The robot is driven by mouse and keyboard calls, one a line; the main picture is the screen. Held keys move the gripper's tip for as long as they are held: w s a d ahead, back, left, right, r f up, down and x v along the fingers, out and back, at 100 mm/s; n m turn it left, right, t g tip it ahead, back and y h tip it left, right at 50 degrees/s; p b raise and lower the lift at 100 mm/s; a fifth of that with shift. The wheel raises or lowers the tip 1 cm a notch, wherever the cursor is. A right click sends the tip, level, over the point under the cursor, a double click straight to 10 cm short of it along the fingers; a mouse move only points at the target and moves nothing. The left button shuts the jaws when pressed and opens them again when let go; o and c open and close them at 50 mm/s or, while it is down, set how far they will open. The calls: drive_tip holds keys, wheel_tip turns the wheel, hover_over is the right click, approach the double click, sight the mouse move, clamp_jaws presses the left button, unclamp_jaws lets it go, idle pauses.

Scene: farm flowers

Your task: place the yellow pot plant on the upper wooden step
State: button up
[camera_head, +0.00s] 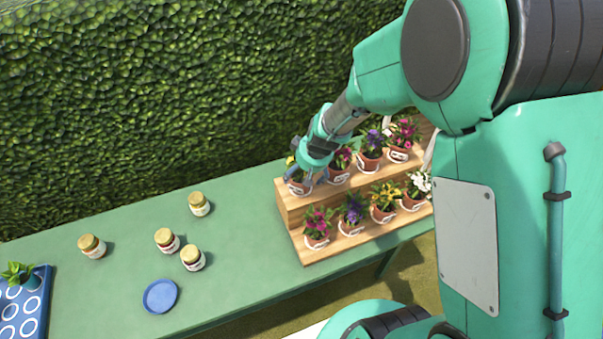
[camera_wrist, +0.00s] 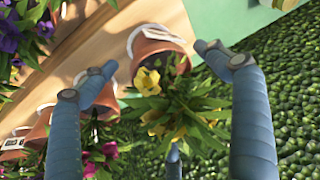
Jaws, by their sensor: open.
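The yellow pot plant (camera_wrist: 150,82) has yellow flowers and green leaves in a terracotta pot (camera_wrist: 158,47) with a white label. It stands at the left end of the upper wooden step (camera_head: 283,192) and is partly hidden by my gripper (camera_head: 306,178) in the head view. In the wrist view, my gripper (camera_wrist: 155,56) is open, with one blue finger on each side of the plant. Gaps show between the fingertips and the pot. Another plant with yellow flowers (camera_head: 384,201) stands on the lower step (camera_head: 312,252).
Several potted flowers share the two steps; a pink-flowered one (camera_head: 340,164) stands just right of my gripper. Several jars (camera_head: 199,204), a blue plate (camera_head: 160,296) and a blue tray (camera_head: 40,313) are on the green table (camera_head: 240,262). A hedge (camera_head: 160,100) rises behind.

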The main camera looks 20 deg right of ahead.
drive_tip(key=p+v, duration=0.1)
drive_tip(key=v, duration=0.8)
drive_tip(key=shift+r, duration=0.1)
idle(0.3)
drive_tip(key=s+a+r, duration=0.2)
drive_tip(key=s+r, duration=0.3)
drive_tip(key=r, duration=0.3)
drive_tip(key=s+a+r, duration=0.3)
drive_tip(key=s+r, duration=0.1)
drive_tip(key=r, duration=0.4)
drive_tip(key=s+r+m, duration=0.1)
drive_tip(key=s+r, duration=0.3)
drive_tip(key=s, duration=0.3)
drive_tip(key=s+a+r+m+t, duration=0.1)
drive_tip(key=s+r, duration=0.3)
drive_tip(key=s, duration=0.4)
drive_tip(key=shift+r+h, duration=0.2)
drive_tip(key=shift+h, duration=0.2)
